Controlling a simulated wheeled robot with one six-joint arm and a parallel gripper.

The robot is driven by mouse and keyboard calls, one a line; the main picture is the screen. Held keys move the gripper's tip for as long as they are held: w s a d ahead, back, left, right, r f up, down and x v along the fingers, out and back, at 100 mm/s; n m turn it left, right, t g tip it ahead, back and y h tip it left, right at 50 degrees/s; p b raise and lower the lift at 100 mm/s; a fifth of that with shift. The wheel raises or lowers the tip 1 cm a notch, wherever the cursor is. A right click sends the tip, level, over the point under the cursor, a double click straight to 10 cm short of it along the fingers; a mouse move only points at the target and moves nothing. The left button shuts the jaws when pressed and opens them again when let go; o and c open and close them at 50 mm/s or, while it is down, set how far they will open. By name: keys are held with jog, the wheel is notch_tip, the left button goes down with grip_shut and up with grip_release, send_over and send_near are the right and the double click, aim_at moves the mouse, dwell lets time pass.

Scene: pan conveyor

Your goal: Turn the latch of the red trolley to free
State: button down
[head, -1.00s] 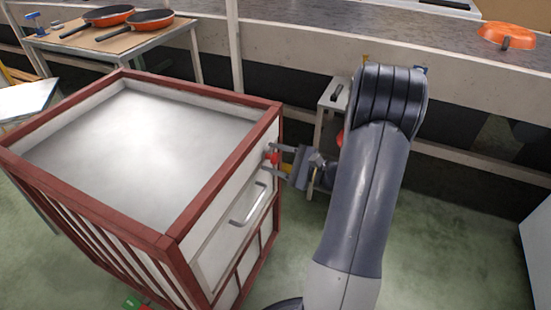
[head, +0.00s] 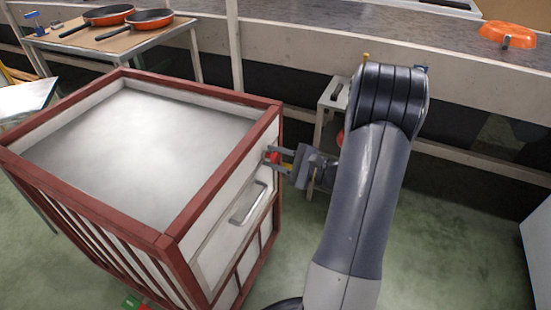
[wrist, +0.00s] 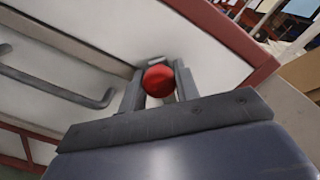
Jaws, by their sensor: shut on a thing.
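The red trolley (head: 200,199) stands at the left in the head view, with a red frame, pale panels and a pale top. Its latch shows as a red knob (wrist: 160,81) in the wrist view, and the knob also shows in the head view (head: 274,157). My gripper (head: 279,157) is at the trolley's right face, near the upper back corner, and its fingers are shut on the red knob. In the wrist view my gripper (wrist: 159,88) has one finger on each side of the knob. The fingers hide part of the latch.
A metal handle (head: 248,203) sits on the same face, below the latch. A table (head: 150,55) with two orange pans (head: 109,15) stands at the back left. The conveyor (head: 350,22) runs along the back, with an orange pan (head: 507,35) on it. A small stand (head: 330,95) is behind my arm.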

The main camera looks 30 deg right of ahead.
jog(key=n+b, duration=0.1)
jog(key=b, duration=0.1)
jog(key=n+b, duration=0.1)
jog(key=shift+f+b, duration=0.3)
jog(key=shift+b, duration=0.1)
jog(key=n+b, duration=0.3)
jog(key=shift+b, duration=0.3)
jog(key=n+b, duration=0.2)
jog(key=b, duration=0.1)
jog(key=shift+r+n+b, duration=0.1)
jog(key=shift+n+b, duration=0.2)
jog(key=shift+r+n+b, duration=0.1)
jog(key=shift+n+b, duration=0.4)
jog(key=shift+b, duration=0.1)
jog(key=shift+r, duration=0.1)
jog(key=c, duration=1.1)
grip_release()
jog(key=p+v, duration=0.2)
jog(key=v, duration=0.9)
jog(key=shift+p, duration=0.35)
